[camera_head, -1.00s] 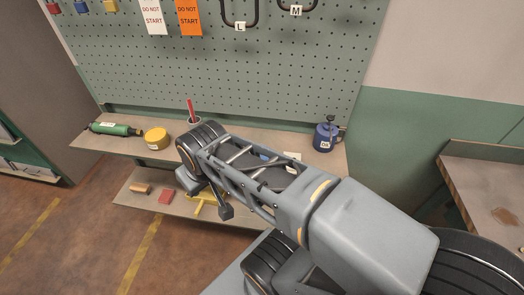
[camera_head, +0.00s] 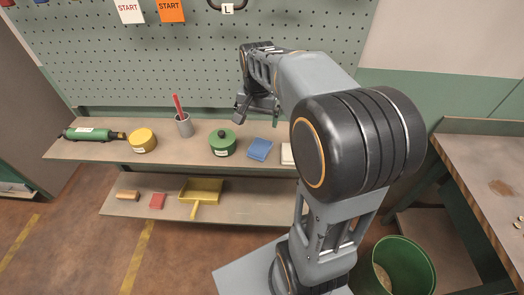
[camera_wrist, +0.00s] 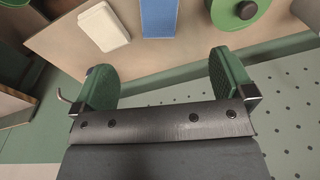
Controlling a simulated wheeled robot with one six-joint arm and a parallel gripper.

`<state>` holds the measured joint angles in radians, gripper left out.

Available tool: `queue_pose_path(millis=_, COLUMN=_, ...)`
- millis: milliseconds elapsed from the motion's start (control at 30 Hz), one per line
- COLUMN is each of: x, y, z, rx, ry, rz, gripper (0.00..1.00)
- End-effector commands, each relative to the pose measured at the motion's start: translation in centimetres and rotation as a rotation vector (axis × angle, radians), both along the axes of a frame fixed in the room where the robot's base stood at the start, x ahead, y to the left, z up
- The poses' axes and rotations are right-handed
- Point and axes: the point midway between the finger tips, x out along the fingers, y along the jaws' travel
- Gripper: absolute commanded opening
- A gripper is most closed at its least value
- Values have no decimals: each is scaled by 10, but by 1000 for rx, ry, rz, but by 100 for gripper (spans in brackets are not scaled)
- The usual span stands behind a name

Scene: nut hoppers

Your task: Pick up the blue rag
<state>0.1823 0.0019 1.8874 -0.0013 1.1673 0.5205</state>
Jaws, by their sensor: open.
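The blue rag (camera_head: 259,149) lies folded flat on the upper shelf (camera_head: 80,149), between a green lidded pot and a white block or cloth. It also shows at the top of the wrist view (camera_wrist: 160,18), cut off by the frame edge. My gripper (camera_head: 257,112) is above and behind the rag, close to the pegboard. In the wrist view my gripper (camera_wrist: 160,85) has its two green pads wide apart with nothing between them. The rag lies apart from the pads.
The green pot (camera_head: 222,142) is left of the rag; the white item (camera_head: 287,154) is right of it, partly behind my arm. A yellow dustpan (camera_head: 201,190) lies below. A green bin (camera_head: 398,265) stands right.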

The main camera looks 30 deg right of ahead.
Motion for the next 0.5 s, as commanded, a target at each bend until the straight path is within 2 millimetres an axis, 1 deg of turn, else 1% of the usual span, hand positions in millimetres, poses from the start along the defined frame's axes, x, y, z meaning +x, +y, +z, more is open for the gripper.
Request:
queue_pose_path(millis=33, x=10, y=-9, z=-9, rx=8, ry=24, rz=-51, gripper=100)
queue_pose_path(millis=100, x=20, y=-18, z=-14, rx=15, ry=47, rz=-110, gripper=100)
queue_pose_path(millis=200, x=29, y=-27, z=-22, rx=22, ry=69, rz=-170, gripper=100)
queue_pose_path(millis=267, x=32, y=-30, z=-29, rx=24, ry=78, rz=-189, gripper=100)
queue_pose_path(millis=500, x=34, y=-32, z=-71, rx=25, ry=87, rz=-207, gripper=100)
